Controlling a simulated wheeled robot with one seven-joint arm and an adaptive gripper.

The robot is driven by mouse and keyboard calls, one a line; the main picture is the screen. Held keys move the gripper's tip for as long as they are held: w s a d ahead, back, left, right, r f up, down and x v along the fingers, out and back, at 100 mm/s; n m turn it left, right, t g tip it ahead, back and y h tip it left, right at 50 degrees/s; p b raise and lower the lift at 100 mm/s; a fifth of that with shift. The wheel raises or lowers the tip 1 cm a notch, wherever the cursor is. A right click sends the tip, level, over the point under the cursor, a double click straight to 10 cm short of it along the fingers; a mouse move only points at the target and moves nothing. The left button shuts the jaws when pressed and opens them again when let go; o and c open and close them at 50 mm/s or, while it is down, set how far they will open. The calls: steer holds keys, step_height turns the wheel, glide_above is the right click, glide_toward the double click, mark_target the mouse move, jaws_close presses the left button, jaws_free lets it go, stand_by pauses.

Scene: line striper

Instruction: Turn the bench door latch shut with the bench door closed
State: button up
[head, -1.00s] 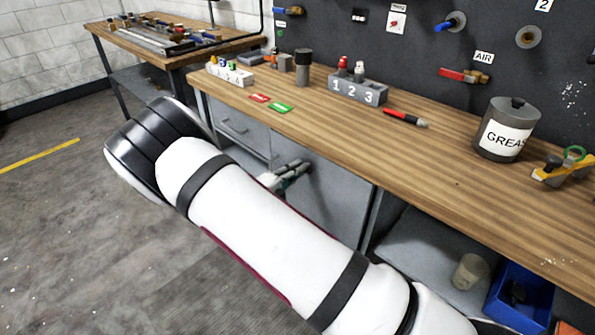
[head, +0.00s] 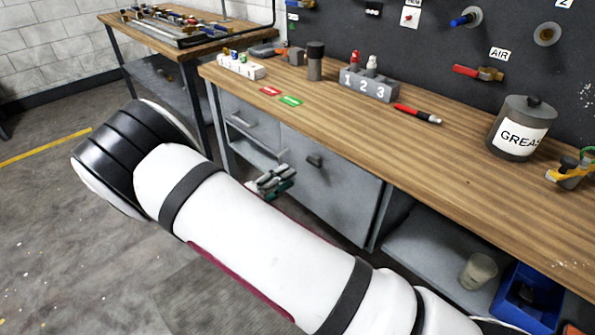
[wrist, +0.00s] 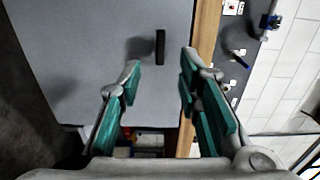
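The bench door (head: 335,195) is a grey panel under the wooden bench top and looks flush with the cabinet front. Its latch (head: 315,160) is a small dark handle near the door's upper left. In the wrist view the latch (wrist: 160,47) is a black bar with its long side parallel to the bench edge. My gripper (head: 274,181) is left of the latch and apart from it, in front of the cabinet. In the wrist view my gripper (wrist: 161,62) has its green-padded fingers spread and empty, with the latch beyond the gap between their tips.
A lower shelf (head: 430,255) with a blue bin (head: 525,300) is to the right. The bench top (head: 420,155) carries a numbered block and a grease pot. Floor is free at left.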

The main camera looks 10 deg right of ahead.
steer(key=shift+v, duration=1.65)
steer(key=shift+r, duration=0.1)
steer(key=s+d+r+m+g+y+p, duration=0.25)
steer(key=s+d+r+m+g, duration=0.35)
steer(key=r+m, duration=0.45)
steer(key=s+d+r+m+g+y+p, duration=0.2)
steer(key=s+d+r+m+g+y, duration=0.2)
steer(key=s+d+r+m, duration=0.45)
steer(key=s+a+r+m+t+y+p, duration=0.1)
steer(key=s+r+m+t+y+p, duration=0.1)
steer(key=s+r+m+y, duration=0.2)
steer(key=s+a+r+m+t+y+p, duration=0.1)
steer(key=s+r+m+t+y+p, duration=0.2)
steer(key=s+r+m, duration=0.8)
steer(key=shift+s+a+m+y+p, duration=0.3)
steer(key=shift+s+m+y, duration=0.65)
steer(key=shift+s+m, duration=2.75)
steer(key=shift+w+m, duration=0.5)
steer(key=shift+w, duration=0.05)
